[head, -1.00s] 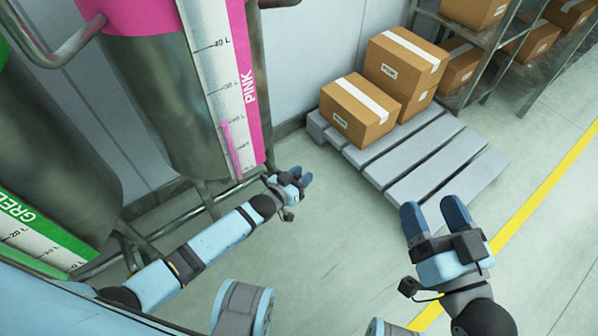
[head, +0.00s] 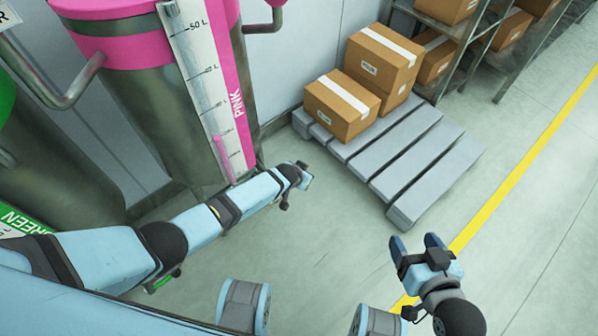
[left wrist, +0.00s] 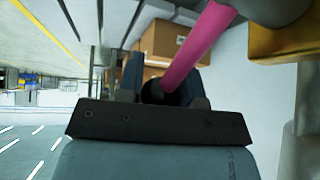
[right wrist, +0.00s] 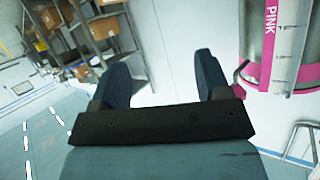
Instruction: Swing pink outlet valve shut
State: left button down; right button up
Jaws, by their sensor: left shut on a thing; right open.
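The pink-banded drum (head: 150,115) stands at the left in the head view, its gauge strip (head: 212,95) marked PINK. It also shows at the right edge of the right wrist view (right wrist: 256,45). In the left wrist view the pink valve handle (left wrist: 200,42) runs from a dark metal part at the top down between my left fingers. My left gripper (left wrist: 160,88) is shut on this handle. In the head view my left gripper (head: 303,174) is beside the drum's lower right, and the handle is hidden there. My right gripper (head: 417,243) is open and empty, over clear floor.
A grey pallet (head: 412,172) with several cartons (head: 342,106) stands beyond my left gripper. Shelving (head: 470,45) with cartons is behind it. A green-labelled drum (head: 50,165) stands at the left. Floor with a yellow line (head: 520,160) is free at the right.

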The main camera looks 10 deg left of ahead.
pick_arm(q)
jog(key=shift+w+d+f+m+g+y+b, duration=0.1)
jog(key=shift+f+m+g+y+b, duration=0.1)
jog(key=shift+f+g+y+b, duration=1.05)
jog(key=shift+w+d+f+m+g+y+b, duration=0.1)
jog(key=shift+f+m+g+y+b, duration=0.1)
jog(key=shift+f+g+y+b, duration=1)
pick_arm(e)
jog(key=w+a+r+t+y+b, duration=0.1)
jog(key=a+r+t+y, duration=0.3)
jog(key=r, duration=0.6)
jog(key=shift+w+a+r+t, duration=0.25)
jog(key=shift+w+r+t, duration=0.15)
jog(key=shift+t, duration=0.2)
pick_arm(q)
jog(key=shift+f+g+h, duration=0.2)
jog(key=shift+g+h, duration=0.15)
jog(key=shift+g, duration=0.1)
jog(key=c, duration=0.8)
grip_release()
